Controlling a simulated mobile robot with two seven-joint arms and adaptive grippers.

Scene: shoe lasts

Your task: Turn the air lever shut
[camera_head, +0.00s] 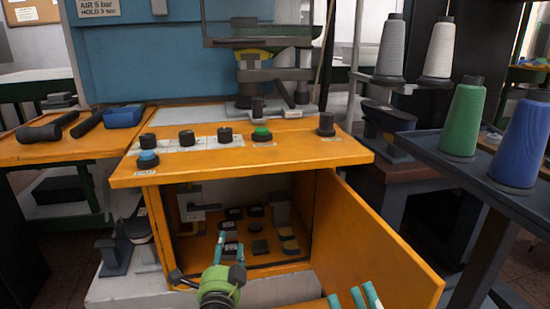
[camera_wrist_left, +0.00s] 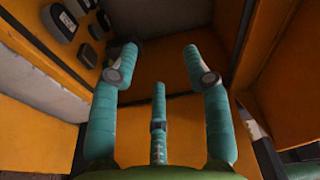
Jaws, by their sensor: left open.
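A grey valve-like fitting with a short, roughly level handle, which looks like the air lever (camera_head: 205,208), is on the left inside the open orange cabinet (camera_head: 345,152). A yellow pipe bends below it. My left gripper (camera_head: 230,245) is at the cabinet's opening, lower and to the right of the lever, apart from it. Its teal fingers are spread and empty, as the left wrist view (camera_wrist_left: 157,60) shows. I cannot make out the lever in that wrist view. My right gripper (camera_head: 353,296) is at the bottom edge, in front of the open door, fingers apart; its base is cut off.
The cabinet's orange door (camera_head: 375,240) stands open to the right. Several dark pads (camera_head: 255,225) lie on the cabinet floor. Knobs and a green button (camera_head: 262,133) line the top. Thread cones, including a green one (camera_head: 463,118), stand on a dark table at the right.

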